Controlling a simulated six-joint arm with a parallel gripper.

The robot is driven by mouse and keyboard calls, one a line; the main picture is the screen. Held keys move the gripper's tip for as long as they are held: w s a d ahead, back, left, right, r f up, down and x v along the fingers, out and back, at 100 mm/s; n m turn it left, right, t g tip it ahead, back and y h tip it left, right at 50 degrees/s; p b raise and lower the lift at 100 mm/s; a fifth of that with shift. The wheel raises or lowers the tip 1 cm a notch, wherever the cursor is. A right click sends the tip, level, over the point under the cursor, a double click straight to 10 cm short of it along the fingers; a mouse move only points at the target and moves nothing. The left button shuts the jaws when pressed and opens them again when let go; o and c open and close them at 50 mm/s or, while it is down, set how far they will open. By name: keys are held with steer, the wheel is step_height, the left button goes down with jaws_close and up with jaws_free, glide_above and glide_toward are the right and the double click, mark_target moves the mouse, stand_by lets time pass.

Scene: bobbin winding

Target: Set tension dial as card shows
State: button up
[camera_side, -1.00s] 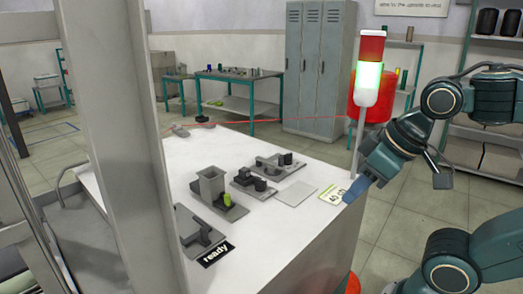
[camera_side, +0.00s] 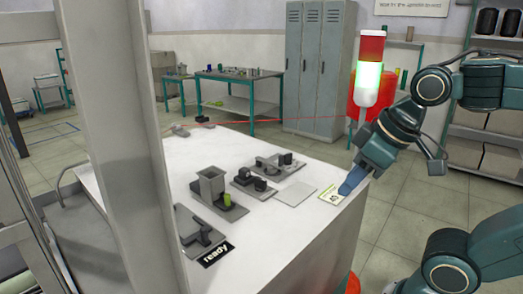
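A small pale card (camera_side: 330,196) with yellow-green print lies near the right edge of the white table. Its print is too small to read. My gripper (camera_side: 347,189) points down and left at the card's right side, hiding part of it. I cannot tell whether it touches the card or whether its fingers are open. Two grey fixtures with dark round parts stand left of the card: a near one (camera_side: 247,188) and a far one (camera_side: 271,165). I cannot tell which part is the tension dial.
A grey block fixture with a yellow-green piece (camera_side: 226,199) and a "ready" sign (camera_side: 216,254) are further left. A signal tower (camera_side: 368,75) glows green behind my gripper. A post (camera_side: 125,140) crosses the left foreground.

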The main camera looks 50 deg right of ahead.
steer(key=w+d+r+n+g, duration=0.1)
steer(key=w+d+r+n, duration=0.1)
steer(key=w+r+n, duration=0.3)
step_height(320, 180, up, 2)
steer(key=n+g, duration=0.4)
steer(key=n, duration=0.7)
glide_above(287, 154)
steer(key=shift+r, duration=0.1)
steer(key=shift+f, duration=6.9)
jaws_close()
